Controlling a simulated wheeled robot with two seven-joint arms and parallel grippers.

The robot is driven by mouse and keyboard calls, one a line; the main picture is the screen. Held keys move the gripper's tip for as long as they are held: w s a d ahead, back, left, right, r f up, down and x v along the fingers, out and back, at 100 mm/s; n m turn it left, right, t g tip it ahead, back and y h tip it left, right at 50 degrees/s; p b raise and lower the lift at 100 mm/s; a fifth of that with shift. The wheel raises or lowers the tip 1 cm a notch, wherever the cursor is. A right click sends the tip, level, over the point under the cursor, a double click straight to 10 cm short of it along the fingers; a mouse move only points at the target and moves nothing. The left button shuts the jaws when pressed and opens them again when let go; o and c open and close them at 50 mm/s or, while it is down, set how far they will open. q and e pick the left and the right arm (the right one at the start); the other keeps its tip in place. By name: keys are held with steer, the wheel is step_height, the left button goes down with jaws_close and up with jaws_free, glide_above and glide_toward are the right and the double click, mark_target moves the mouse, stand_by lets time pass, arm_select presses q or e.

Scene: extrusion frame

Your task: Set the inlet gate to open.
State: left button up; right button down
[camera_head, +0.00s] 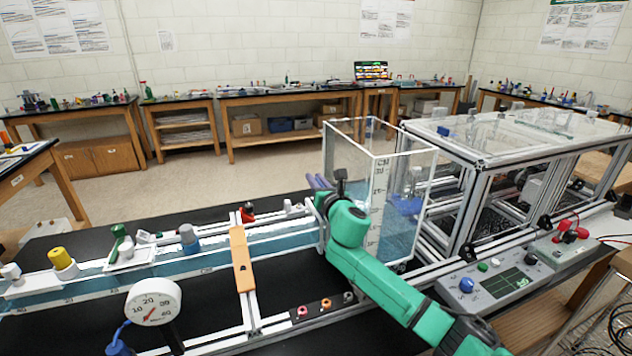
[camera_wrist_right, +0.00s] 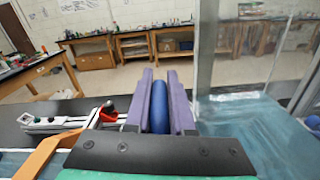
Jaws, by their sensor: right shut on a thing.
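My right gripper (camera_head: 319,182) reaches to the near left corner of the clear water tank (camera_head: 407,170). In the right wrist view its two purple fingers (camera_wrist_right: 162,105) are shut on a rounded blue handle (camera_wrist_right: 158,108), which stands upright between them. The handle sits at the tank end of the water channel (camera_head: 285,242) and looks like the inlet gate's. The gate plate and its position are hidden behind my green arm and the gripper. My left gripper is not in view.
An orange-brown crossbar (camera_head: 242,258) spans the channel. A dial gauge (camera_head: 153,301) stands in front at left. A red-handled valve (camera_head: 247,212) is behind the channel. A control panel (camera_head: 498,284) and a clear-topped extrusion frame (camera_head: 480,155) stand to the right.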

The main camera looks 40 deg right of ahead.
steer(key=shift+r, duration=0.85)
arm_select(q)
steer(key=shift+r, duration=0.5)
arm_select(e)
steer(key=shift+f, duration=0.2)
steer(key=c, duration=0.8)
jaws_free()
steer(key=shift+a, duration=0.1)
steer(key=shift+s+f, duration=0.1)
steer(key=shift+s, duration=0.15)
arm_select(q)
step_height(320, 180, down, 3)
steer(key=b, duration=0.3)
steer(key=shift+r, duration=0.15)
arm_select(e)
steer(key=v, duration=1.4)
